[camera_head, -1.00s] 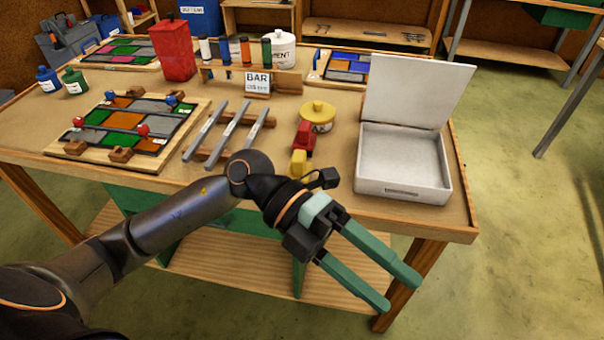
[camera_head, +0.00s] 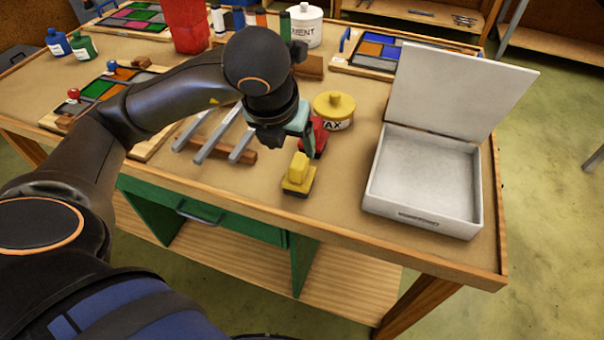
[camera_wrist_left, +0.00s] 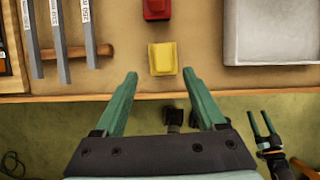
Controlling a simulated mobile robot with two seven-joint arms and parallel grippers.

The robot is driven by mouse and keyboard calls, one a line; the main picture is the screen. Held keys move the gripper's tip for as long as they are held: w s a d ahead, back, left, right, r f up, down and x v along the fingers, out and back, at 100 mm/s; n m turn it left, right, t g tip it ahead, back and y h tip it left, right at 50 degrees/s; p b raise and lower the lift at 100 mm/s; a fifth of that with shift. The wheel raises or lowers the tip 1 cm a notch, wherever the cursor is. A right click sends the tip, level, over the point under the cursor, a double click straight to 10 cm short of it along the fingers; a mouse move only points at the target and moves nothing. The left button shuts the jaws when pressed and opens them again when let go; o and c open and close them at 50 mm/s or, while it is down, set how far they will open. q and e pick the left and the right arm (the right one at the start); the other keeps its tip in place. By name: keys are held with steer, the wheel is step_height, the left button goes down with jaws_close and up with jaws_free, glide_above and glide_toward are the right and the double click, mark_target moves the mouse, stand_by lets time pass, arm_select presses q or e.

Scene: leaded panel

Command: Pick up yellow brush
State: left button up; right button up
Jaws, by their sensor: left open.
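The yellow brush (camera_head: 298,176) stands on the bench near its front edge, with a dark base under its yellow body. It also shows in the left wrist view (camera_wrist_left: 163,58), just beyond the fingertips and between their lines. My left gripper (camera_head: 300,142) points down above the bench, just behind the brush in the head view. In the left wrist view my left gripper (camera_wrist_left: 160,73) is open, with nothing between its green fingers. My right gripper (camera_wrist_left: 260,114) shows at the lower right of that view, fingers apart and empty, off the bench front.
A red brush (camera_head: 319,136) stands behind the yellow one, partly hidden by my gripper. A yellow-lidded wax pot (camera_head: 334,110) is beside it. Metal bars (camera_head: 215,135) on a wooden rack lie left. An open white box (camera_head: 425,180) stands right. Bare bench surrounds the yellow brush.

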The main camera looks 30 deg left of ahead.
mark_target(299, 161)
arm_select(q)
steer(key=x, duration=0.9)
steer(key=shift+d+f, duration=0.15)
steer(key=shift+d, duration=0.05)
steer(key=shift+c, duration=0.2)
jaws_close()
